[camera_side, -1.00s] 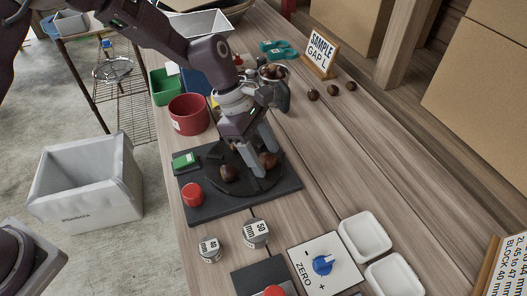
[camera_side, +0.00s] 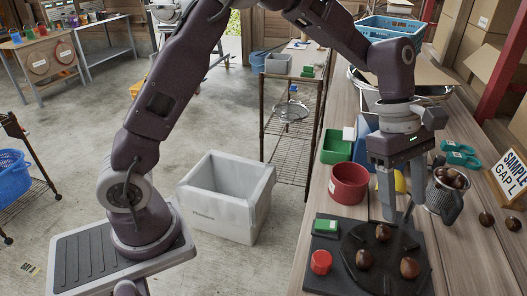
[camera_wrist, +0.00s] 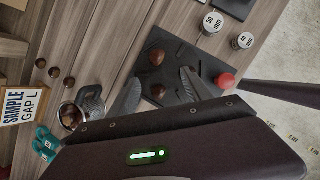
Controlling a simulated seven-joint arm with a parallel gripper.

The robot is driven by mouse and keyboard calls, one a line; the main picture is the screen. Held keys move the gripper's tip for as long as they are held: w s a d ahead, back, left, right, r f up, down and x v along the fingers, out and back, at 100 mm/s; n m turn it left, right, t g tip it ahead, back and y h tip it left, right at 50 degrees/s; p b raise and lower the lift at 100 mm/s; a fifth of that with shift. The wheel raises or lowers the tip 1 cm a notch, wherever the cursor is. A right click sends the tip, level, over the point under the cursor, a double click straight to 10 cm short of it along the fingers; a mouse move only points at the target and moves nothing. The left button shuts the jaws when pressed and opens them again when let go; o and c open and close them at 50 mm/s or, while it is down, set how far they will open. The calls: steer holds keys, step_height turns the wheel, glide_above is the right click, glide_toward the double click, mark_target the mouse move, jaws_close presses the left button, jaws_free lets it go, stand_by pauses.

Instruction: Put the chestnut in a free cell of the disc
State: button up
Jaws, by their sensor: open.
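The dark disc (camera_side: 388,256) lies on a black base plate (camera_side: 330,272). Three chestnuts sit on it: one at the left (camera_side: 364,259), one at the back (camera_side: 383,232) and one at the right (camera_side: 410,267). In the wrist view two chestnuts show on the disc, one farther (camera_wrist: 156,57) and one nearer (camera_wrist: 158,91), in line with the gap between the fingers. My gripper (camera_side: 398,212) is open and empty, above the back part of the disc; its fingers also show in the wrist view (camera_wrist: 160,76).
A metal jug of chestnuts (camera_side: 434,196) stands right of my gripper; loose chestnuts (camera_side: 486,219) lie beyond it. A red pot (camera_side: 348,184) stands at the left. A red button (camera_side: 321,262) and green-topped box (camera_side: 326,226) sit on the plate's left side.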

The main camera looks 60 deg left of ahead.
steer(key=s+a+r+m+t+y, duration=0.1)
steer(key=s+a+r+m+t, duration=0.1)
steer(key=s+a+r+m, duration=0.55)
steer(key=s+a+r+m+t+y, duration=0.2)
steer(key=s+a+r+m, duration=0.25)
steer(key=s, duration=0.55)
steer(key=s+a+f+m+t+y, duration=0.1)
steer(key=s+a+f+m, duration=0.2)
steer(key=s, duration=0.6)
steer(key=a+m, duration=0.2)
steer(key=shift+a+f, duration=0.2)
steer(key=shift+a, duration=0.1)
